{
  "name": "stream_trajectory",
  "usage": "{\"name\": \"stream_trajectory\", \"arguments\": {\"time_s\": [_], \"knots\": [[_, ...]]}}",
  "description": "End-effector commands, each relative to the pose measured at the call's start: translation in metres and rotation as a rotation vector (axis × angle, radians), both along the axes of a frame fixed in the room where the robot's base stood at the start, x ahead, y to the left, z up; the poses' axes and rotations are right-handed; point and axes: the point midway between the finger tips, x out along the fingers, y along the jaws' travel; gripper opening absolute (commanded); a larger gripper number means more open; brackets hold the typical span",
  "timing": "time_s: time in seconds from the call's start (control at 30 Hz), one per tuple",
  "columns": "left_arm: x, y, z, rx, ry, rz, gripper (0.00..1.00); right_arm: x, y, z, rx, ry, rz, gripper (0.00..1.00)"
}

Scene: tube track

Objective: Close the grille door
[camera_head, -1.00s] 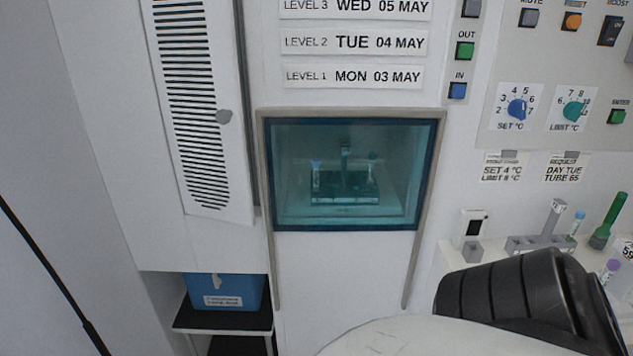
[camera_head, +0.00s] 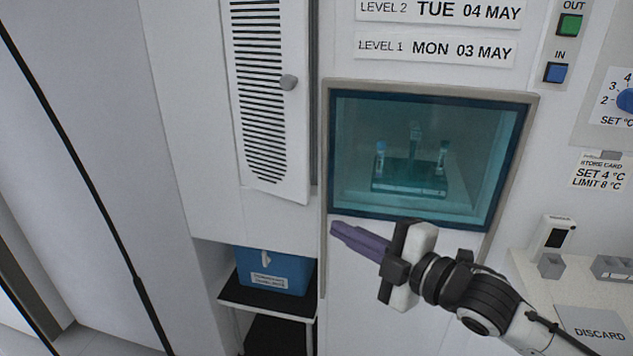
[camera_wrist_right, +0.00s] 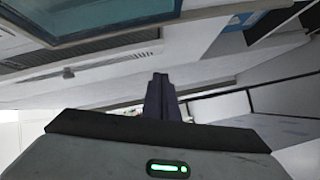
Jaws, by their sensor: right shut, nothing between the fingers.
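The grille door (camera_head: 262,150) is a tall white panel with dark horizontal slots and a round grey knob (camera_head: 289,82). In the head view it hangs left of the glass window. It stands ajar, its bottom edge slanting, with a dark gap along its right side. The knob also shows in the right wrist view (camera_wrist_right: 68,72). My right gripper (camera_head: 336,229) is shut and empty, with its purple-grey fingers pointing left. It is below and to the right of the door, in front of the window's lower edge, apart from the knob. My left gripper is not in view.
The teal glass window (camera_head: 425,155) with a tube rack behind it is right of the door. A blue box (camera_head: 275,270) sits on a black shelf below the door. A counter with a DISCARD plate (camera_head: 592,328) is at lower right. Open floor shows at lower left.

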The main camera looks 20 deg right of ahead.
Motion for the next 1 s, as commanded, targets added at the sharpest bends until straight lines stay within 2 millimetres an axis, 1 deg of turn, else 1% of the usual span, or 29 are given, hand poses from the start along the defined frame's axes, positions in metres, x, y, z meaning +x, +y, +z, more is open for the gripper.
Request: {"name": "stream_trajectory", "arguments": {"time_s": [0.03, 0.1, 0.2, 0.23, 0.37, 0.47, 0.7, 0.83, 0.9, 1.0], "knots": [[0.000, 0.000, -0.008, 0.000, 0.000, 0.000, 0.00, 0.002, 0.002, 0.024, -0.086, -0.078, 0.031, 0.00], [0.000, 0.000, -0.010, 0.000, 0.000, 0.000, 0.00, 0.001, 0.005, 0.050, -0.174, -0.153, 0.058, 0.00], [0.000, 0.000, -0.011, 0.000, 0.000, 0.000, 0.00, 0.000, 0.008, 0.070, -0.242, -0.211, 0.077, 0.00], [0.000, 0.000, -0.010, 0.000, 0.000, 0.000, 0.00, 0.001, 0.009, 0.072, -0.252, -0.218, 0.079, 0.00], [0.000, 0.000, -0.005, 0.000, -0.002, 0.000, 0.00, 0.010, 0.013, 0.076, -0.255, -0.224, 0.079, 0.00], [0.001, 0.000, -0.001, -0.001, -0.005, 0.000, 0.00, 0.023, 0.020, 0.078, -0.253, -0.225, 0.079, 0.00], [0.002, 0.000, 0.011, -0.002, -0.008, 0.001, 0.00, 0.069, 0.042, 0.078, -0.250, -0.222, 0.079, 0.00], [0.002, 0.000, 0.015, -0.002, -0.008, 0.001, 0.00, 0.092, 0.054, 0.076, -0.251, -0.221, 0.080, 0.00], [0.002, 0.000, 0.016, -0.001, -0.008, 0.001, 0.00, 0.100, 0.039, 0.074, -0.260, -0.217, 0.077, 0.00], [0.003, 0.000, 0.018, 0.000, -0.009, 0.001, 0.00, 0.107, 0.030, 0.074, -0.258, -0.218, 0.078, 0.00]]}}
